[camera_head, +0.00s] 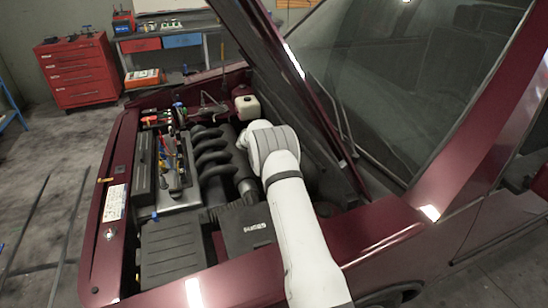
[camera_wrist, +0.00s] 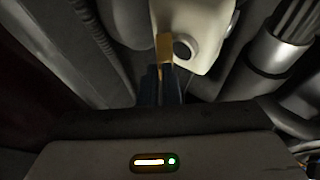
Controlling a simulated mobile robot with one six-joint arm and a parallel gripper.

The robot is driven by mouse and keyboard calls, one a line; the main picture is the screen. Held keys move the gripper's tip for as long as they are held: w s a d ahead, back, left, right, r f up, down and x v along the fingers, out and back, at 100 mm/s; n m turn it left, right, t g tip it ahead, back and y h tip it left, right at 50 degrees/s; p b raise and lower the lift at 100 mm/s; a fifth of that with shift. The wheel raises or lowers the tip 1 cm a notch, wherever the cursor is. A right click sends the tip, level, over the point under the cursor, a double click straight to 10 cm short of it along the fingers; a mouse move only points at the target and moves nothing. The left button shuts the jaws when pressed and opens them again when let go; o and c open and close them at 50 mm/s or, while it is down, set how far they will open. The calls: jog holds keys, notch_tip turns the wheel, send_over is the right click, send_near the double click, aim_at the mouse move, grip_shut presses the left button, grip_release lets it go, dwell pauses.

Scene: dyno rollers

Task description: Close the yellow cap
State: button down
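The yellow cap (camera_wrist: 164,48) shows in the wrist view as a narrow upright yellow piece, standing open beside the dark round opening (camera_wrist: 183,48) of the off-white reservoir (camera_wrist: 207,25). My gripper (camera_wrist: 160,76) has its dark fingers close together, with the tips at the lower end of the cap. They overlap it in the picture; I cannot tell whether they touch it. In the head view the white reservoir (camera_head: 247,107) stands at the back of the engine bay. The cap and my gripper are hidden there behind my white arm.
Beside the reservoir in the wrist view are a ribbed hose (camera_wrist: 95,30) on the left and a metallic pipe (camera_wrist: 266,53) on the right. In the head view, the raised dark red hood (camera_head: 285,60) rises close beside my arm. Black intake pipes (camera_head: 212,155) lie to its left.

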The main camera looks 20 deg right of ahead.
jog(key=shift+a+f+b, duration=0.1)
jog(key=shift+f+b, duration=0.1)
jog(key=shift+b, duration=0.35)
jog(key=a+f+h+b, duration=0.1)
jog(key=b, duration=0.5)
jog(key=shift+f, duration=0.15)
jog(key=a+f+n+h+b, duration=0.1)
jog(key=h+b, duration=0.1)
jog(key=b, duration=0.6)
jog(key=a+f+n+t+h+b, duration=0.1)
jog(key=f+h+b, duration=0.1)
jog(key=b, duration=0.6)
jog(key=a+f+h+b, duration=0.1)
jog(key=h+b, duration=0.3)
jog(key=b, duration=0.4)
jog(key=shift+a+f+n+t, duration=0.25)
jog(key=shift+f+n+t, duration=0.1)
jog(key=shift+n+t, duration=0.05)
jog(key=shift+h, duration=0.3)
jog(key=c, duration=2.1)
grip_release()
jog(key=o, duration=0.4)
jog(key=shift+o, duration=0.3)
jog(key=shift+f, duration=0.1)
